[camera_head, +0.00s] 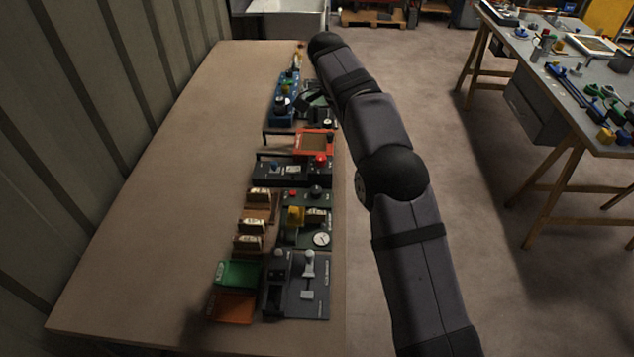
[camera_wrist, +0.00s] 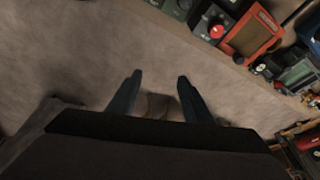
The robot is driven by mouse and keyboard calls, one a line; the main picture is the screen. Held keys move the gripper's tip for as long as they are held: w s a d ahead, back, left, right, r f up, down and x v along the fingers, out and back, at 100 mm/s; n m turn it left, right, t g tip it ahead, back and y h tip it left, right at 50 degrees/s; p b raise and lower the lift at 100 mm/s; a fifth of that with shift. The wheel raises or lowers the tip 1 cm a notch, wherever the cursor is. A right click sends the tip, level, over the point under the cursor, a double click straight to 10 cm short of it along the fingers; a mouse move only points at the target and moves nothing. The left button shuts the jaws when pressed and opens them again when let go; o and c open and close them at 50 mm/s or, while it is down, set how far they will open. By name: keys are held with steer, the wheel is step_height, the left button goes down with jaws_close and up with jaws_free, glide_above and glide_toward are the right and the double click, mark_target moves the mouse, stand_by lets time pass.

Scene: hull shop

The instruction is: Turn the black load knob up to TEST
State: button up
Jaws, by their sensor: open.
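Labels are too small to read, so I cannot tell which black knob is the load knob or see its TEST mark. One black knob (camera_head: 327,123) sits on a panel near the table's right edge, beyond the orange-framed unit; a dark knob there also shows in the wrist view (camera_wrist: 260,68). Another black knob (camera_head: 316,190) stands on a dark green panel nearer the camera. My gripper (camera_wrist: 157,82) is open and empty in the wrist view, with bare floor beneath its fingers, off the table's edge. I cannot make it out clearly in the head view, near my arm.
The brown table (camera_head: 160,180) is clear on its left side. A red button (camera_head: 320,159), an orange-framed unit (camera_head: 314,141), a lever panel (camera_head: 309,285) and a green box (camera_head: 238,273) line its right side. A second workbench (camera_head: 560,95) stands at the right.

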mark_target(316, 189)
steer(key=s+a+f+n+y, duration=0.1)
steer(key=a+f+n, duration=0.1)
steer(key=f+n, duration=0.2)
steer(key=s+a+f+n+y, duration=0.2)
steer(key=f+n, duration=0.2)
steer(key=s+a+f+n+y, duration=0.2)
steer(key=f+n, duration=0.2)
steer(key=shift+s+f+n, duration=0.25)
steer(key=shift+f+n, duration=0.05)
steer(key=shift+f, duration=0.05)
steer(key=shift+w+a+r+n+t+y, duration=0.3)
steer(key=shift+w+n, duration=0.4)
steer(key=shift+n, duration=0.65)
steer(key=shift+w+a+r+n+t+h, duration=0.15)
steer(key=shift+w+n+t, duration=0.2)
steer(key=shift+w+n, duration=0.65)
steer(key=shift+w+a+r+n+t+y, duration=0.1)
steer(key=shift+w+a+n+t+y, duration=0.25)
steer(key=shift+n, duration=1.3)
steer(key=shift+w+d+p, duration=0.1)
steer(key=shift+d+p, duration=0.05)
steer(key=shift+p, duration=0.15)
steer(key=shift+p+x, duration=1.35)
steer(key=shift+x, duration=2.25)
steer(key=shift+d, duration=0.1)
steer(key=shift+c, duration=0.4)
